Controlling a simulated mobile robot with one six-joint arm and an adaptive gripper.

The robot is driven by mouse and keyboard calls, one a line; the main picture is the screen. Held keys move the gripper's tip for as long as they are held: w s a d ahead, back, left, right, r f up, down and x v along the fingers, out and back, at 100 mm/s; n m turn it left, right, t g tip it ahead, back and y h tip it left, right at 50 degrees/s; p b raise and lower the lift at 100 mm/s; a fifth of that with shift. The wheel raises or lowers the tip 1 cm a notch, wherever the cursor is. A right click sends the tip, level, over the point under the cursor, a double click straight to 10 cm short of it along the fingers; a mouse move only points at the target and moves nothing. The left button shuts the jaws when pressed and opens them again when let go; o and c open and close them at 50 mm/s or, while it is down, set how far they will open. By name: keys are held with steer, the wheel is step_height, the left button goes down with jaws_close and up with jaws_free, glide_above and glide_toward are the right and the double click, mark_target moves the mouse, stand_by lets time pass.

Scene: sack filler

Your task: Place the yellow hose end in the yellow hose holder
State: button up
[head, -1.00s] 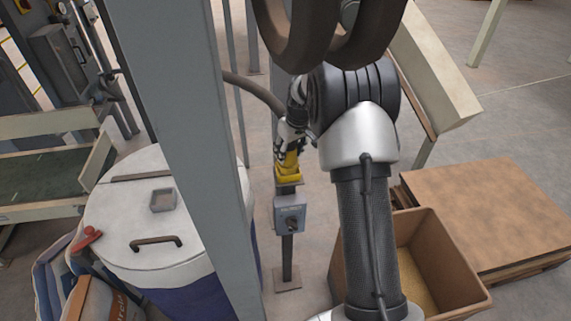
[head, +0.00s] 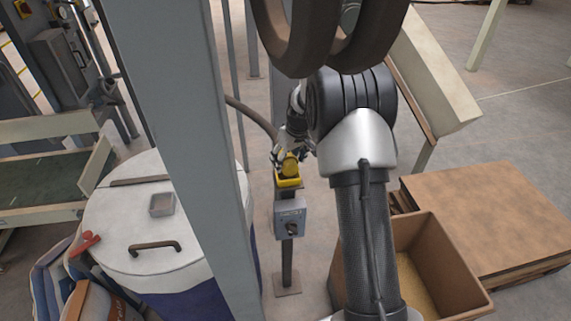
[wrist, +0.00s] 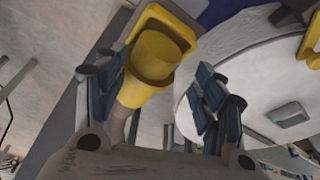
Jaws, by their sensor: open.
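The yellow hose end (head: 290,164) stands at the yellow hose holder (head: 288,183), on top of a grey post, in the head view. In the wrist view the hose end (wrist: 147,72) is a yellow cylinder whose far end is within the holder's square yellow frame (wrist: 185,33); how deep it sits cannot be told. My gripper (wrist: 155,85) is open, with its blue-grey fingers spread on either side of the hose end. The left finger is close beside it; a clear gap shows on the right. In the head view my arm partly hides the gripper.
A grey control box (head: 290,219) is on the post below the holder. A thick grey column (head: 190,150) and a white-lidded drum (head: 140,220) stand to the left. An open brown bin (head: 445,255) and a pallet (head: 490,215) are at right. Dark hose loops (head: 290,40) hang above.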

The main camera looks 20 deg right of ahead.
steer(key=s+a+r, duration=0.2)
steer(key=s+r, duration=0.2)
steer(key=r, duration=0.4)
steer(key=s+a+r, duration=0.1)
steer(key=s+r, duration=0.3)
steer(key=r, duration=0.5)
steer(key=s+a+r+m+b, duration=0.1)
steer(key=s+a+r, duration=0.15)
steer(key=s, duration=0.25)
steer(key=s+a+r+b, duration=0.1)
steer(key=s+a, duration=0.2)
steer(key=s, duration=0.2)
steer(key=s+a+f+b, duration=0.1)
steer(key=s+a+f, duration=0.1)
steer(key=s, duration=0.8)
steer(key=s+a+f+m+t+b, duration=0.1)
steer(key=s+a+f, duration=0.1)
steer(key=s, duration=0.8)
steer(key=shift+s+h, duration=0.25)
steer(key=shift+h, duration=0.05)
steer(key=shift+f, duration=0.1)
steer(key=shift+s+a+t, duration=0.1)
steer(key=shift+t, duration=0.2)
